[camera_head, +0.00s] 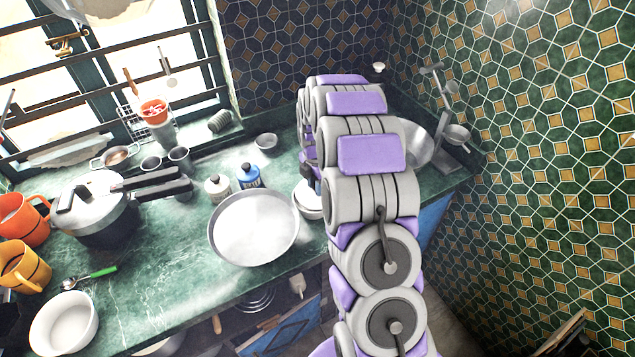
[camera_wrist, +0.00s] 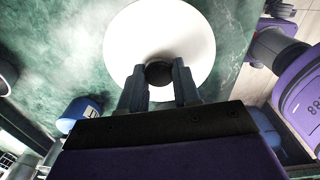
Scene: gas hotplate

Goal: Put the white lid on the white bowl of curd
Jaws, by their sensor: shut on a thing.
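The white lid (camera_wrist: 160,28) shows as a round disc with a dark knob in the wrist view. My gripper (camera_wrist: 159,86) has its two fingers shut on that knob. In the head view the lid (camera_head: 307,190) is a small white shape at the left side of my arm, just right of the metal plate. Another white rounded shape shows right below it, and I cannot tell if they touch. My arm hides part of both, and my fingers are mostly hidden there. A white bowl (camera_head: 65,322) with a pale inside stands at the front left of the counter.
A wide metal plate (camera_head: 253,228) lies mid-counter. Behind it stand a blue bottle (camera_head: 248,177) and a white bottle (camera_head: 217,188). A pressure cooker (camera_head: 95,207), orange mug (camera_head: 22,220), yellow mug (camera_head: 24,268) and green-handled spoon (camera_head: 90,276) are left. Bare green counter lies between bowl and plate.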

